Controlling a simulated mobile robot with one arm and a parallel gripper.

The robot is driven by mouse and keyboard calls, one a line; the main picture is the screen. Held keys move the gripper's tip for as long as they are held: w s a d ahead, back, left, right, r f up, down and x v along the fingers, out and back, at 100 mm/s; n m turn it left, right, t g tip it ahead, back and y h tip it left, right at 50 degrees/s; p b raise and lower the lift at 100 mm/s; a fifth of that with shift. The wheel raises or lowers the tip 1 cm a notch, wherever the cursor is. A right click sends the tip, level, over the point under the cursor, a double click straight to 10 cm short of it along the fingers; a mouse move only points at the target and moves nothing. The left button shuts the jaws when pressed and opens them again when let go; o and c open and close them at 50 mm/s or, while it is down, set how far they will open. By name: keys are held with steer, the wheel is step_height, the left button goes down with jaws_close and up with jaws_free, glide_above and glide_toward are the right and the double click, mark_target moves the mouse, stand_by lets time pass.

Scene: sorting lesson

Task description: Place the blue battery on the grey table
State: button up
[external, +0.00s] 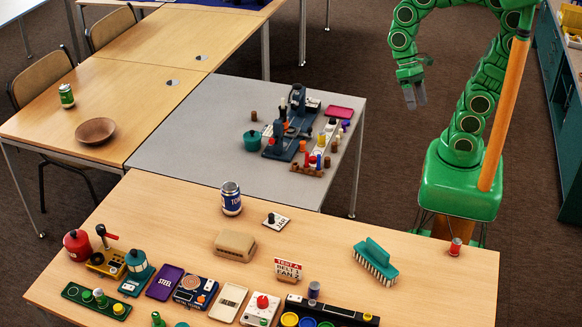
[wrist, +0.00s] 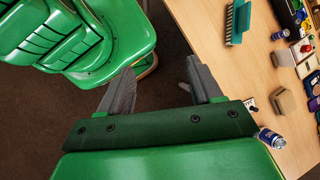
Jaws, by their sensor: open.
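A small blue cylinder with a grey end, which looks like the blue battery (external: 314,290), stands on the near wooden table beside a black tray of coloured discs. It seems to show in the wrist view (wrist: 280,35) at the upper right. The grey table (external: 190,135) stands behind the near wooden table, with a cluster of tools and parts on its right half. My gripper (external: 415,96) is open and empty, high to the right of the grey table and away from the battery. Its spread fingers also show in the wrist view (wrist: 158,88), over brown floor.
A blue can (external: 231,198), a beige block (external: 235,244), a sign (external: 289,269) and a teal brush (external: 375,260) stand on the near wooden table (external: 430,290). A small red cylinder (external: 455,246) is near its right edge. The grey table's left half is clear.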

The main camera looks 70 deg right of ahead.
steer(key=w+a+f+t+h, duration=0.15)
steer(key=w+a+f, duration=0.3)
steer(key=w, duration=0.45)
steer(key=w+a+f+t+h, duration=0.1)
steer(key=w+a+f+h, duration=0.15)
steer(key=w+a, duration=0.45)
steer(key=w+a+f+n+t+h, duration=0.2)
steer(key=w+a+f+n, duration=0.1)
steer(key=w+a+f, duration=0.5)
steer(key=n+t+y, duration=0.3)
steer(key=n+t, duration=0.2)
steer(key=n, duration=0.2)
glide_above(315, 285)
steer(key=s, duration=0.1)
steer(key=shift+g, duration=0.25)
steer(key=f, duration=1.3)
steer(key=shift+d+f, duration=0.3)
steer(key=shift+d, duration=0.1)
steer(key=shift+s+a+f, duration=0.1)
steer(key=shift+f, duration=0.05)
steer(key=shift+x, duration=1.25)
steer(key=shift+s+x, duration=0.2)
steer(key=shift+x, duration=0.7)
steer(key=shift+s+x, duration=0.2)
steer(key=shift+x, duration=1.55)
